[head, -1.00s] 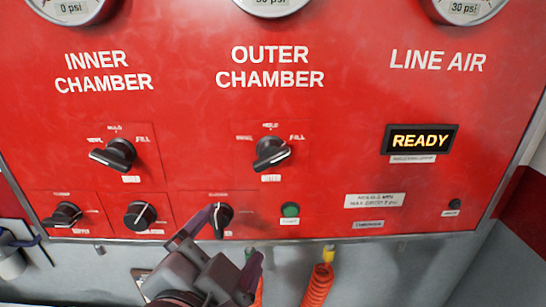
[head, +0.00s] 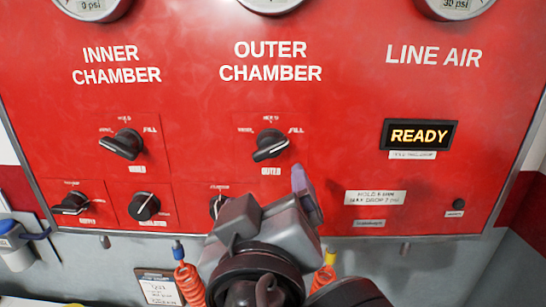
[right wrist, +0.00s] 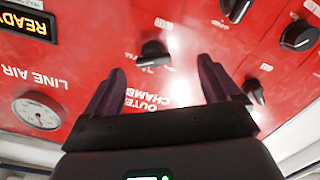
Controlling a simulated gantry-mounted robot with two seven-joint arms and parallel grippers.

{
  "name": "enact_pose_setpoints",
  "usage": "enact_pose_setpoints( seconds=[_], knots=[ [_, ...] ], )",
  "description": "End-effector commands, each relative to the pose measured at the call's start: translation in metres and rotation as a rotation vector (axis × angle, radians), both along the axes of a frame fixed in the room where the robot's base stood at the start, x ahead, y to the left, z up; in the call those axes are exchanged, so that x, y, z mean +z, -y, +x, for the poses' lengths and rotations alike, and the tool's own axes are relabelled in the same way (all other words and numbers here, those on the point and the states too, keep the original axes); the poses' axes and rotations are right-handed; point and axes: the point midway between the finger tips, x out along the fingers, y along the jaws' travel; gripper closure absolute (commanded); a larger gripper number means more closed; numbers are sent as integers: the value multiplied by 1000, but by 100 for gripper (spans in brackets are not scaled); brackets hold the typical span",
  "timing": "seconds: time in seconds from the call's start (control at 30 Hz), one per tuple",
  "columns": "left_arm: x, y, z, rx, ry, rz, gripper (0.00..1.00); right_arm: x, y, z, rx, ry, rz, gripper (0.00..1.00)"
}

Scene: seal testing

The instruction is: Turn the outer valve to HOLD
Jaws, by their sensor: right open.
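The outer valve (head: 270,144) is a black knob on the red panel under OUTER CHAMBER. Its handle lies slanted, lower left to upper right, not pointing straight up at the HOLD label (head: 270,118). FILL is printed at its upper right. My right gripper (head: 268,195) is below the knob in the head view, apart from it, with nothing held. In the right wrist view the panel appears inverted; the open fingers (right wrist: 160,78) point toward the panel, with the outer valve (right wrist: 153,54) ahead between them. My left gripper is not seen.
The inner chamber valve (head: 122,144) is to the left. Lower knobs (head: 72,203) (head: 144,206) line the panel bottom; my right gripper partly covers another (head: 216,205). The READY display (head: 419,135) is right. Coiled hoses (head: 190,286) hang below.

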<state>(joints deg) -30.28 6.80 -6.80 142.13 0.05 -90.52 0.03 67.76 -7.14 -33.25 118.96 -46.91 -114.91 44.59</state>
Motion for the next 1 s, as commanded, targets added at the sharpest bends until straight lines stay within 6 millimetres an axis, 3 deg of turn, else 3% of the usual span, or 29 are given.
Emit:
enact_pose_setpoints(
  seconds=[0.1,0.27,0.7,1.0],
  knots=[
    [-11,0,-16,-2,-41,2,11,19,0,-6,1,45,0,11],
    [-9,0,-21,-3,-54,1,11,27,1,2,-2,59,0,11],
    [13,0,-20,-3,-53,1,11,27,4,70,-3,58,-2,11],
    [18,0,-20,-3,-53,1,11,25,4,95,0,58,1,11]
  ],
)
